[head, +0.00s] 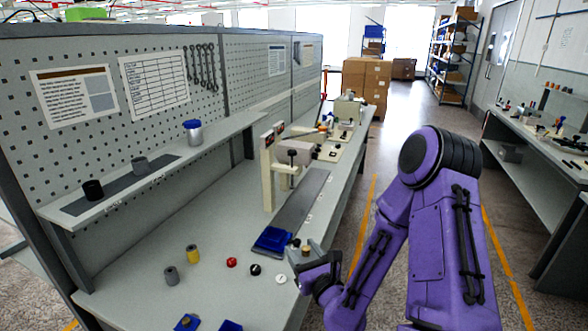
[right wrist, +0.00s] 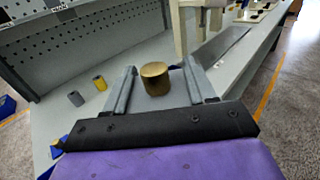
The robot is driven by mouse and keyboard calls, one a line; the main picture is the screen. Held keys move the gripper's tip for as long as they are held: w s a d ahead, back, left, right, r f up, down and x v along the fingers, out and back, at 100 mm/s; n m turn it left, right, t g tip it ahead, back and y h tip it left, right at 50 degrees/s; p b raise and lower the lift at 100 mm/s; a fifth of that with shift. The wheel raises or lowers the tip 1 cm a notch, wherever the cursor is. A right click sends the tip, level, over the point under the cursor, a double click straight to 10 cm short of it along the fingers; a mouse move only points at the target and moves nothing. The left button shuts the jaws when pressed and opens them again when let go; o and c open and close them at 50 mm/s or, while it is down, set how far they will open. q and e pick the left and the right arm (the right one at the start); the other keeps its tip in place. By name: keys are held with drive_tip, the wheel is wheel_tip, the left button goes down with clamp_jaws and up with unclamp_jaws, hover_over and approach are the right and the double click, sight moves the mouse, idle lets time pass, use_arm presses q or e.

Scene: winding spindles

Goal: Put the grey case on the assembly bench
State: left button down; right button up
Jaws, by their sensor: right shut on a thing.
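My right gripper (head: 305,255) is over the front part of the grey bench (head: 235,225). It is shut on a brass-coloured cylinder (right wrist: 155,79), which shows between the two fingers (right wrist: 158,84) in the right wrist view. A grey hollow cylinder (head: 171,275), which may be the grey case, stands upright on the bench, left of my gripper and apart from it. It also shows in the right wrist view (right wrist: 76,98). My left gripper is not in view.
A yellow cylinder (head: 193,254) stands beside the grey one. Red (head: 231,262), black (head: 255,269) and white (head: 281,279) round pieces lie nearby. A blue tray (head: 272,240) and a cream press-like stand (head: 272,175) are behind. A second bench (head: 545,150) is across the aisle.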

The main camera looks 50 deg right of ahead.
drive_tip(key=shift+s+f+b, duration=0.1)
drive_tip(key=shift+f+b, duration=0.05)
drive_tip(key=shift+b, duration=0.15)
drive_tip(key=w+a+f+b, duration=0.2)
drive_tip(key=w+a+f, duration=0.1)
drive_tip(key=f, duration=0.1)
drive_tip(key=w+a+f+b, duration=0.2)
drive_tip(key=w+a+f, duration=0.1)
drive_tip(key=f, duration=0.1)
drive_tip(key=w+a+f+b, duration=0.2)
drive_tip(key=w+a+f, duration=0.1)
drive_tip(key=w+f, duration=0.1)
drive_tip(key=shift+a+f, duration=0.35)
drive_tip(key=shift+w, duration=0.1)
drive_tip(key=shift+f, duration=0.1)
drive_tip(key=shift+f+b, duration=0.1)
drive_tip(key=shift+b, duration=0.2)
drive_tip(key=o, duration=0.8)
drive_tip(key=shift+c, duration=0.2)
